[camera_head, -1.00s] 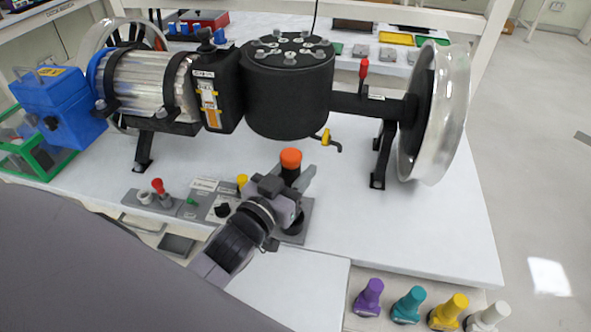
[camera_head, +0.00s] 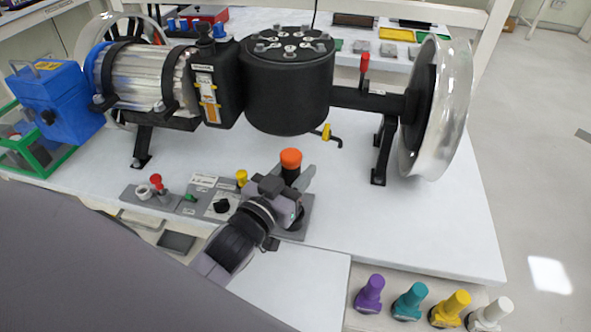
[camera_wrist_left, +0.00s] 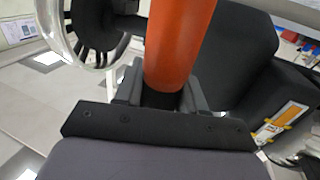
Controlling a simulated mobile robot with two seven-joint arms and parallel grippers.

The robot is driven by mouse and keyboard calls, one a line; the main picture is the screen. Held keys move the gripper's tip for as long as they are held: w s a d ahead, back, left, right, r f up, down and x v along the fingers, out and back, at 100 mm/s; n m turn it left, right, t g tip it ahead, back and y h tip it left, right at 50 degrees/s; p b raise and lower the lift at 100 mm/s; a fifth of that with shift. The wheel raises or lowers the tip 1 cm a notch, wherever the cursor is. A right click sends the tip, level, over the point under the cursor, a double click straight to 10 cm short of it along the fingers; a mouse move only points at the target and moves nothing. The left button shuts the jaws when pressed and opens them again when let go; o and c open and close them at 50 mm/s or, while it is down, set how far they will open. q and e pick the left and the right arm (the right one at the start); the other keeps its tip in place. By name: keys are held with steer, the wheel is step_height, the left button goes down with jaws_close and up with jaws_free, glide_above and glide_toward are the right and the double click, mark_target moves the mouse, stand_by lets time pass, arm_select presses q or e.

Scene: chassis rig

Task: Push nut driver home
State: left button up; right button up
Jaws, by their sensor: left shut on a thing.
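The nut driver (camera_head: 291,158) has an orange handle and a black part below it, and stands roughly upright in front of the black drum. In the left wrist view the orange handle (camera_wrist_left: 178,45) rises between the fingers. My left gripper (camera_head: 289,187) is shut on the nut driver below the orange part; its fingers (camera_wrist_left: 160,98) show on either side of it. The driver's lower end is hidden behind the gripper, above a grey base plate (camera_head: 302,228). My right gripper is in neither view.
The chassis rig with its black drum (camera_head: 288,90) and wheel (camera_head: 438,108) stands just behind. A control panel (camera_head: 168,197) with a red lever lies left of the gripper. Purple (camera_head: 369,294), teal (camera_head: 409,302), yellow (camera_head: 450,309) and white (camera_head: 489,315) tools stand at front right. The tabletop right of the gripper is clear.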

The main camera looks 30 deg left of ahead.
arm_select(q)
steer(key=shift+f+b, duration=0.7)
steer(key=shift+f, duration=0.25)
stand_by(0.5)
steer(key=o, duration=1.1)
steer(key=shift+f, duration=0.1)
steer(key=shift+c, duration=0.2)
steer(key=shift+f, duration=0.1)
steer(key=s, duration=0.7)
steer(key=shift+a+r+b, duration=0.2)
steer(key=shift+b, duration=0.1)
steer(key=shift+s, duration=0.1)
